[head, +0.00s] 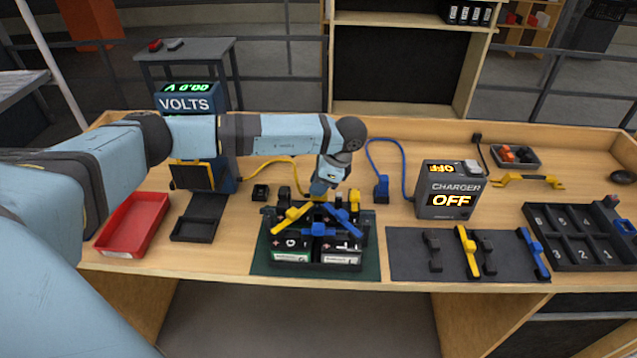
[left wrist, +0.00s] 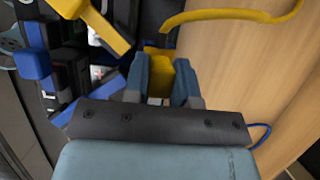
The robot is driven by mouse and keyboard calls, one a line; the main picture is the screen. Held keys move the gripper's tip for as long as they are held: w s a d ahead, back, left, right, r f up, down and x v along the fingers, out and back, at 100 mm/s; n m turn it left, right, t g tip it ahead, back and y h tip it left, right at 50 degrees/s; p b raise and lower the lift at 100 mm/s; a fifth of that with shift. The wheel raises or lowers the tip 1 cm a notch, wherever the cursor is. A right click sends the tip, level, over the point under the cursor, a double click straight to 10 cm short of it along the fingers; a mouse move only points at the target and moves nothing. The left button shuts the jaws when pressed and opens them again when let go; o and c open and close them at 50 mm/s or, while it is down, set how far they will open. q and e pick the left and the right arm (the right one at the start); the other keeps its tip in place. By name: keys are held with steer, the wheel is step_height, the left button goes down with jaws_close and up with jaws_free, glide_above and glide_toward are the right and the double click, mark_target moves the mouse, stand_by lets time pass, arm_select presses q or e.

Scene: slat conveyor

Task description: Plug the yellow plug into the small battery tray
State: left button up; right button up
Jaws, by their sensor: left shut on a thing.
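My left gripper (head: 322,186) is over the back edge of the small battery tray (head: 312,264) on the green mat. In the left wrist view its fingers (left wrist: 160,82) are shut on the yellow plug (left wrist: 158,80). In the head view the gripper mostly hides the plug. Whether the plug touches the tray's back edge, I cannot tell. The tray holds batteries (head: 340,258), with yellow clamp bars (head: 292,217) and blue clamp bars (head: 341,216) above them. My right gripper is not in view.
A yellow cable (head: 268,163) runs from the volts meter (head: 188,104). A blue plug (head: 381,188) stands beside the charger (head: 450,187). A red tray (head: 133,224) is left. A dark mat (head: 402,262) with loose bars and a numbered tray (head: 540,212) are right.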

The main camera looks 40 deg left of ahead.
arm_select(q)
steer(key=shift+f+b, duration=0.55)
steer(key=shift+f, duration=0.35)
steer(key=o, duration=1)
steer(key=b+v, duration=0.1)
steer(key=v, duration=1.3)
steer(key=shift+d, duration=0.1)
